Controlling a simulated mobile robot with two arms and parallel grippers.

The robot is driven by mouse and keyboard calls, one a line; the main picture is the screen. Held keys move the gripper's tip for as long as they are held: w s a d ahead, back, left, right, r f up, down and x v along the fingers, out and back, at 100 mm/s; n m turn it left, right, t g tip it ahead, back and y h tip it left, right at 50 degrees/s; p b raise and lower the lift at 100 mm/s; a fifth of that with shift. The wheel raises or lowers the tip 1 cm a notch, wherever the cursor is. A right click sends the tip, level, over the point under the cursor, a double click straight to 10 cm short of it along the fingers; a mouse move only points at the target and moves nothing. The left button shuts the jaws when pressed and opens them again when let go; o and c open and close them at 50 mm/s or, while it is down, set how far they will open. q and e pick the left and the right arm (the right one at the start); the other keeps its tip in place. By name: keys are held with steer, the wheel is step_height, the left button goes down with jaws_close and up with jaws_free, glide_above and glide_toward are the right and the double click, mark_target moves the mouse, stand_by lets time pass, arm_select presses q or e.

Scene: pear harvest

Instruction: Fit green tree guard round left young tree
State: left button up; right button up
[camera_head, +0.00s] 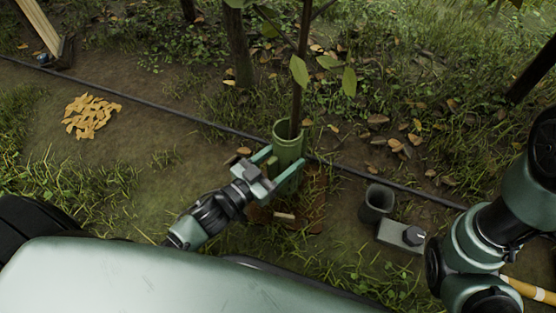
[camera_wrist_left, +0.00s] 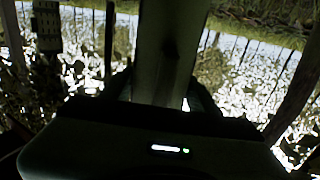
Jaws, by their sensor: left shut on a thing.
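The green tree guard (camera_head: 288,148) is an upright tube in the middle of the head view. The thin young tree's trunk (camera_head: 297,90) runs down into its open top, so the guard appears to be round the trunk. My left gripper (camera_head: 278,162) is shut on the guard, one finger on each side. In the left wrist view the guard (camera_wrist_left: 168,50) stands pale and upright at close range. The guard's foot is partly hidden by my gripper, so I cannot tell whether it touches the soil. My right arm shows at the right, its gripper out of view.
A dark hose (camera_head: 180,114) crosses the ground behind the guard. A dark cup-like pot (camera_head: 377,202) and a grey box with a knob (camera_head: 400,237) stand to the right. Wood chips (camera_head: 90,116) lie at the left. Leaves (camera_head: 349,82) hang above the guard.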

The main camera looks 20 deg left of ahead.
arm_select(q)
steer(key=shift+w+d+f+b, duration=0.15)
steer(key=shift+w+d+f, duration=0.1)
steer(key=shift+w+f, duration=0.25)
steer(key=shift+w+d+f+b, duration=0.15)
steer(key=shift+w+d+f, duration=0.1)
steer(key=shift+w+f, duration=0.2)
steer(key=o, duration=1.5)
